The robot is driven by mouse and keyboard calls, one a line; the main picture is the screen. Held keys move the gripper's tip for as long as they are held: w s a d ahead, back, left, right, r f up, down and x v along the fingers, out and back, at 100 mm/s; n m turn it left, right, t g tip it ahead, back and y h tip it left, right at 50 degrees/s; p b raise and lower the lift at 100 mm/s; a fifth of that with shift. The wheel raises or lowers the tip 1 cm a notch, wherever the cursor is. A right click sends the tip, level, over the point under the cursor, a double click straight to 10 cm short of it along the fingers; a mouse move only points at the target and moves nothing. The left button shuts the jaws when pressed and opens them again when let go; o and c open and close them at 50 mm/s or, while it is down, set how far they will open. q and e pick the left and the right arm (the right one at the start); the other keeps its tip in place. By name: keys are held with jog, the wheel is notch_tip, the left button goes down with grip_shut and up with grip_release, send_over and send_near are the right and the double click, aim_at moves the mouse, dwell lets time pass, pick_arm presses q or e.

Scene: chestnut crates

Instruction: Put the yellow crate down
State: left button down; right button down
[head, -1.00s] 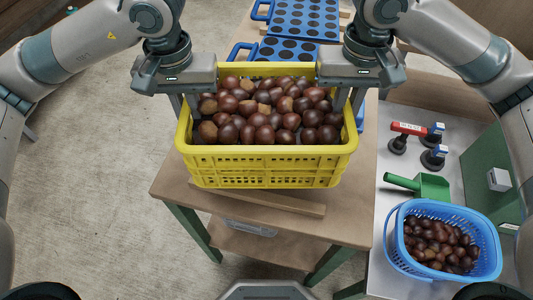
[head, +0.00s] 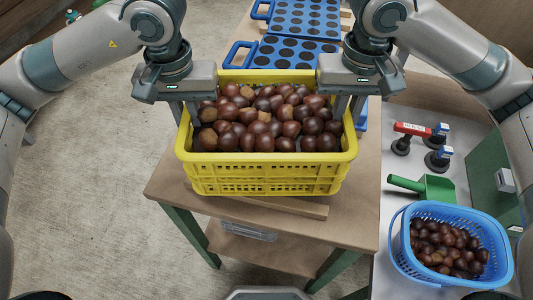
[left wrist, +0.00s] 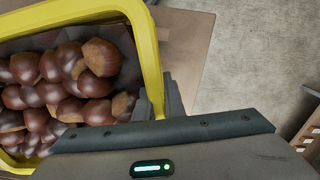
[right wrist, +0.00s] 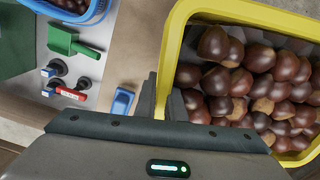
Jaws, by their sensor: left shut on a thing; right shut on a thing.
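The yellow crate (head: 265,172) is full of brown chestnuts (head: 265,118) and sits level between my grippers over the brown table (head: 170,185). My left gripper (head: 186,108) is shut on its left rim, and my right gripper (head: 347,105) is shut on its right rim. The left wrist view shows the yellow rim (left wrist: 150,60) at the left fingers. The right wrist view shows the rim (right wrist: 172,60) at the right fingers. The crate's underside is hidden, so I cannot tell whether it touches the table or the wooden strip (head: 270,206) below its front.
Blue trays with round holes (head: 285,50) lie behind the crate. Bare table shows left and in front of the crate.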

pick_arm(q)
jog(key=shift+f, duration=0.1)
pick_arm(e)
jog(key=shift+w, duration=0.1)
pick_arm(q)
jog(key=c, duration=2.2)
grip_release()
jog(key=shift+f, duration=0.15)
pick_arm(e)
jog(key=c, duration=2.2)
grip_release()
jog(key=shift+f, duration=0.2)
pick_arm(q)
jog(key=o, duration=0.4)
jog(key=shift+c, duration=0.2)
pick_arm(e)
jog(key=o, duration=0.4)
jog(key=shift+c, duration=0.2)
pick_arm(q)
jog(key=shift+s, duration=0.15)
pick_arm(e)
jog(key=shift+s+r, duration=0.1)
jog(key=shift+s, duration=0.15)
jog(key=shift+w, duration=0.1)
pick_arm(q)
jog(key=shift+r, duration=0.3)
notch_tip(320, 180, up, 12)
jog(key=shift+f, duration=0.2)
